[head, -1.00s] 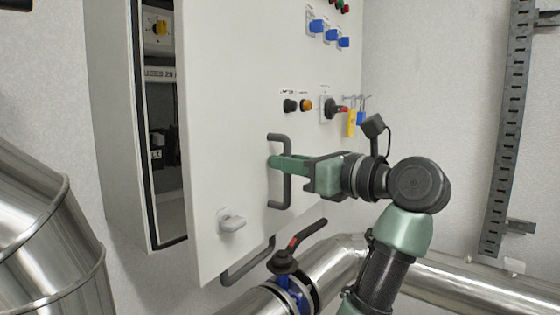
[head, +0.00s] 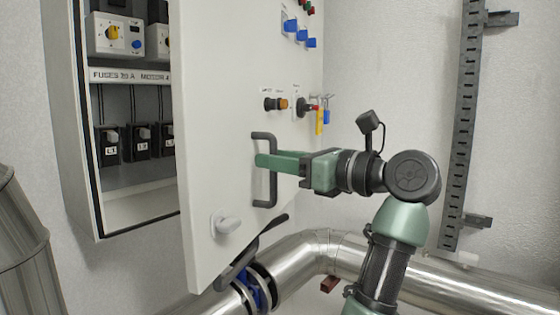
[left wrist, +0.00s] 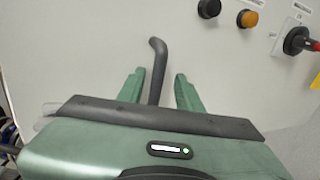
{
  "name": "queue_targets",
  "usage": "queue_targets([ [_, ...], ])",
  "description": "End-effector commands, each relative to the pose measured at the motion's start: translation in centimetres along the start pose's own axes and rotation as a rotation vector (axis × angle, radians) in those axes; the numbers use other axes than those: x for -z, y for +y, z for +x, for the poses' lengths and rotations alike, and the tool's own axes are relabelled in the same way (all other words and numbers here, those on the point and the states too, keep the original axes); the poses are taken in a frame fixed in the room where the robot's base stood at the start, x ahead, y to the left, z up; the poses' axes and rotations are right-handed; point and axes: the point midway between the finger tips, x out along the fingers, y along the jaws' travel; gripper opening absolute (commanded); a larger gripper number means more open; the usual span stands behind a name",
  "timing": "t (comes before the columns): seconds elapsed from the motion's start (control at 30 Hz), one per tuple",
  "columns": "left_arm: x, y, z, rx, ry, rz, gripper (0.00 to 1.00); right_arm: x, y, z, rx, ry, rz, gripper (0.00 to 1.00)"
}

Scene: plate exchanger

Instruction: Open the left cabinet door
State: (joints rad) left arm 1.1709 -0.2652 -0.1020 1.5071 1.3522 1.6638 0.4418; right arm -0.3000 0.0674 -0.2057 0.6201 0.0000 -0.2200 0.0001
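The white cabinet door (head: 215,120) stands ajar, swung away from the grey cabinet (head: 65,110), whose inside shows at left. A dark bar handle (head: 271,172) is on the door's outer face; it also shows in the left wrist view (left wrist: 157,72). My left gripper (head: 268,161) reaches the handle from the right. In the left wrist view its fingers (left wrist: 158,88) are apart, one on each side of the handle, with gaps visible. My right gripper is not in view.
A white latch knob (head: 226,223) and several switches (head: 302,42) project from the door. A steel pipe (head: 310,255) and blue valve (head: 262,287) with a dark lever lie below the door. A perforated metal rail (head: 464,130) is on the right wall.

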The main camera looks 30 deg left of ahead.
Motion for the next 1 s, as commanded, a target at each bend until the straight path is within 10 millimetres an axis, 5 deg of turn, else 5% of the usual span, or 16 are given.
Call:
queue_targets([
  [0.47, -0.5, 0.0, -0.1, 0.001, 0.002, 0.000, 0.35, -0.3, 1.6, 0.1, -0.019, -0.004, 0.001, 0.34],
  [0.67, -3.9, 0.0, -0.1, 0.002, 0.002, -0.003, 0.35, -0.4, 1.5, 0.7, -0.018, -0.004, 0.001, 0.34],
  [1.0, -12.4, 0.0, -0.2, 0.002, -0.001, -0.002, 0.35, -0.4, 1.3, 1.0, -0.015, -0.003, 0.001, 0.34],
])
